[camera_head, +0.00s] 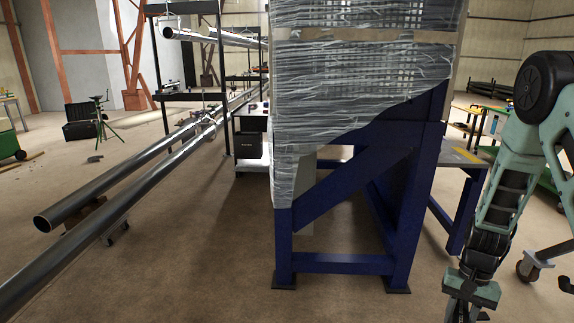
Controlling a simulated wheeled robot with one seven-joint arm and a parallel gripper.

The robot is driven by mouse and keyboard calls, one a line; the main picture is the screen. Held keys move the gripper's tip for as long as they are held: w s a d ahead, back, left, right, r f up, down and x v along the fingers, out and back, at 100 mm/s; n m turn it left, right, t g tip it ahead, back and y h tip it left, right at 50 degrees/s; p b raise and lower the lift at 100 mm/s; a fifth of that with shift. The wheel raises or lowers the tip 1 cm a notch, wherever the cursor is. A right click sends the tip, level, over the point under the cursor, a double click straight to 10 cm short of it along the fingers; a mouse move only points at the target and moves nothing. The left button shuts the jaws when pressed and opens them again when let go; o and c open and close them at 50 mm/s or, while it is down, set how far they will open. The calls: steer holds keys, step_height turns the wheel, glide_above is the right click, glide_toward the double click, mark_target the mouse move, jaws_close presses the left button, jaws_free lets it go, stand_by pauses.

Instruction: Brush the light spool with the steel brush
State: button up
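I cannot make out a steel brush in this view. I cannot tell which piece, if any, is the light spool. Two long grey steel pipes run from the lower left into the distance, among them the near pipe (110,212) and the far pipe (105,185) with its open end facing me. My gripper (466,314) hangs at the bottom right, well apart from the pipes. Its fingers are partly cut off by the lower edge, so its opening and anything in it are unclear.
A blue steel frame (336,263) carrying a plastic-wrapped block (350,100) stands in the middle. A black rack (222,75) holds light pipes (195,36) behind. A green tripod (110,125) and a dark case (82,130) stand at left. Floor between pipes and frame is clear.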

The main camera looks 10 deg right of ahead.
steer(key=w+a+f+n+h, duration=0.1)
steer(key=w+a+n, duration=0.1)
steer(key=a+n, duration=0.2)
steer(key=w+a+n+h, duration=0.1)
steer(key=w+a+n, duration=0.2)
steer(key=a, duration=0.8)
steer(key=shift+f+n+g, duration=0.35)
steer(key=shift+n+g, duration=0.05)
steer(key=shift+n, duration=0.2)
steer(key=shift+w, duration=0.1)
